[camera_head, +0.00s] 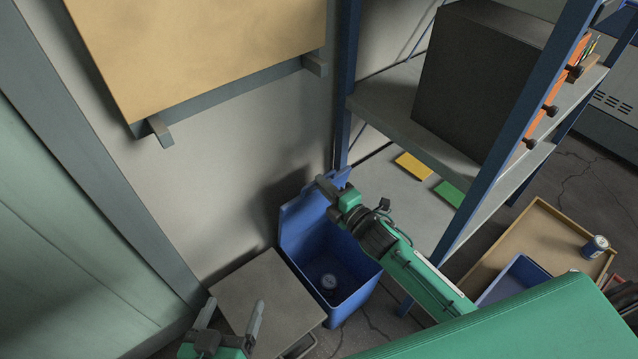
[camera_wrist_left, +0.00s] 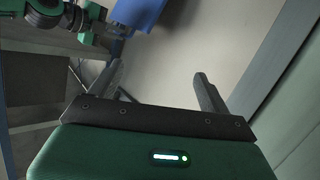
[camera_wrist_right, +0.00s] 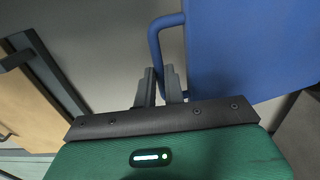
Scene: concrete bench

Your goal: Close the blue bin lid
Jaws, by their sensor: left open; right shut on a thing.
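The blue bin (camera_head: 352,303) stands on the floor near the wall, with its top open. Its blue lid (camera_head: 298,220) is raised upright at the back, on the wall side; it also shows in the right wrist view (camera_wrist_right: 250,50). My right gripper (camera_head: 327,184) is at the lid's upper edge, shut on the lid's blue loop handle (camera_wrist_right: 155,42), which runs between the fingers. My left gripper (camera_head: 232,316) is open and empty over the grey low table, left of the bin. The left wrist view shows its fingers spread (camera_wrist_left: 160,85).
The grey low table (camera_head: 265,290) stands close to the bin's left. A blue-framed shelf (camera_head: 385,105) with a dark box (camera_head: 480,75) rises to the right. A wooden tray (camera_head: 520,240) with a can (camera_head: 595,246) is further right. A tan board (camera_head: 200,50) hangs on the wall.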

